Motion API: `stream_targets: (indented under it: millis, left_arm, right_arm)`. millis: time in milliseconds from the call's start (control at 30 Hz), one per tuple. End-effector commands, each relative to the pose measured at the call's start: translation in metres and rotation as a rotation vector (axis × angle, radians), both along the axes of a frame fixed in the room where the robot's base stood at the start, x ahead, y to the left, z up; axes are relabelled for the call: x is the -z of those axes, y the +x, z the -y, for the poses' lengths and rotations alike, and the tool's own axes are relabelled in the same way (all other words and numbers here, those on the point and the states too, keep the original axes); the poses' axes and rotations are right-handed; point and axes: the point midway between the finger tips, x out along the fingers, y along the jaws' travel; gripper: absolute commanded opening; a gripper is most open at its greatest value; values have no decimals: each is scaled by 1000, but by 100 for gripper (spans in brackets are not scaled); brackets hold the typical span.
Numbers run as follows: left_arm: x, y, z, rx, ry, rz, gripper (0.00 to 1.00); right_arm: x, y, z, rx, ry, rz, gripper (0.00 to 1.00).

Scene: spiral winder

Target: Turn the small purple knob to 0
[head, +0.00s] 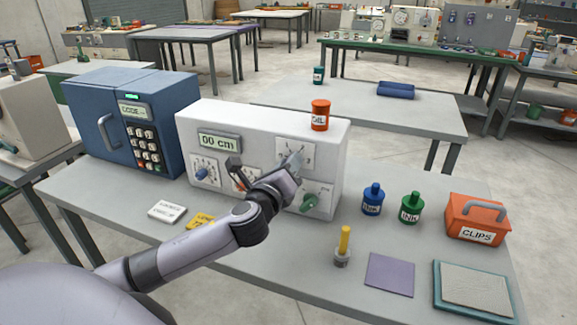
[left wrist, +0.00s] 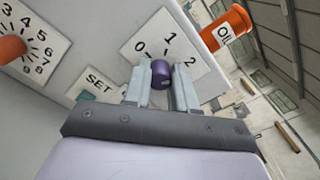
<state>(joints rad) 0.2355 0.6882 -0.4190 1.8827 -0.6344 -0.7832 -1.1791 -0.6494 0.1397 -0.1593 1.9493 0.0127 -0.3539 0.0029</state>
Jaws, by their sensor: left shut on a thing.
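The small purple knob (left wrist: 161,74) sits on a white dial plate (left wrist: 166,40) marked 0, 1 and 2, on the front of a white box (head: 262,115). My left gripper (left wrist: 161,85) is shut on the knob, with one finger on each side of it. In the head view my left gripper (head: 294,160) reaches the upper right dial plate and hides the knob. I cannot tell which number the knob points to. My right gripper is not in view.
An orange oil can (head: 320,115) stands on top. Ink bottles (head: 372,200) stand to the right.

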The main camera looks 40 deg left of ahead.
Motion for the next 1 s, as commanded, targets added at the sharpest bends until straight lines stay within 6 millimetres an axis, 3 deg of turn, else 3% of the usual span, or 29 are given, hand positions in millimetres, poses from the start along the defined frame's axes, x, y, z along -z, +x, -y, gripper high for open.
stream_targets:
  millis: [1000]
  left_arm:
    - [3,0,0,-2,-944,224,0]
  right_arm:
    - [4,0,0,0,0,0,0]
